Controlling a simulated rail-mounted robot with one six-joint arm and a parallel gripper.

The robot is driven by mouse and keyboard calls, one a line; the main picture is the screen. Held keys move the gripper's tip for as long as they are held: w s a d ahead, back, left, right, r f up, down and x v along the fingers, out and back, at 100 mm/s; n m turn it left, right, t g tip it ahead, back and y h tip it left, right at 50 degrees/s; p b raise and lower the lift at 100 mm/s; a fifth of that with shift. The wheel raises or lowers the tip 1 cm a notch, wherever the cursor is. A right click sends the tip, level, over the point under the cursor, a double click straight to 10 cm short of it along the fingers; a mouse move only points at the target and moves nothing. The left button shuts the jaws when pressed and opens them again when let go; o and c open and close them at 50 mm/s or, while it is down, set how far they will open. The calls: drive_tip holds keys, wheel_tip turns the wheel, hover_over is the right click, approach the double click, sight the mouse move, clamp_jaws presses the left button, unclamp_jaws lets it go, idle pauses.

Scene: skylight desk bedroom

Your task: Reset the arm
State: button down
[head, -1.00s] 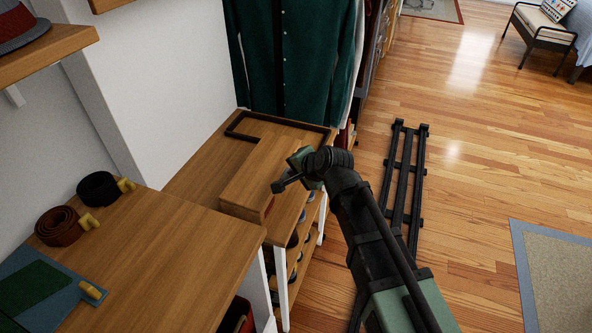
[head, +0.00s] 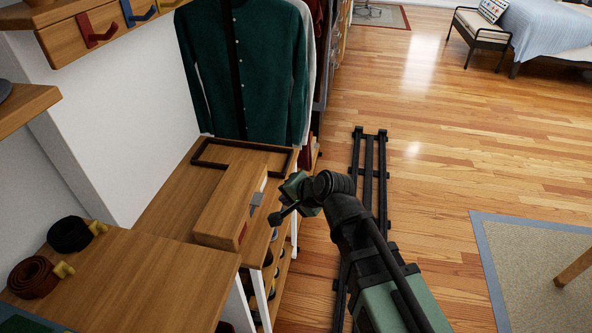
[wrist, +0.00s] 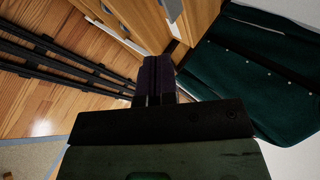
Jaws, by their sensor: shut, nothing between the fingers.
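My arm reaches up from the bottom right of the head view, green and black, bent at the wrist. My gripper (head: 279,217) is at its end, beside the right edge of the wooden shelf unit (head: 165,205) and near the wooden box (head: 228,205) on top of it. In the wrist view my gripper's dark fingers (wrist: 156,78) are together, with nothing between them. Whether the gripper touches the shelf edge is hard to tell.
A green shirt (head: 240,70) hangs behind the unit. Rolled belts (head: 33,277) lie on the near wooden top (head: 130,280). The black floor rail (head: 368,180) runs along the wooden floor. Open floor (head: 430,150) and a rug (head: 540,270) lie to the right.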

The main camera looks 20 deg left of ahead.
drive_tip(key=s+d+r+n+g+h+p, duration=0.1)
drive_tip(key=d+h+p, duration=0.3)
drive_tip(key=d, duration=1.5)
drive_tip(key=s+d+r+n+g+h+p, duration=0.1)
drive_tip(key=d+g+h+p, duration=0.1)
drive_tip(key=d, duration=1.7)
drive_tip(key=h+p, duration=0.1)
drive_tip(key=h, duration=0.1)
drive_tip(key=shift+s+d+r+g+h+p, duration=0.2)
drive_tip(key=shift+d+g+h+p, duration=0.1)
drive_tip(key=shift+h+p, duration=0.1)
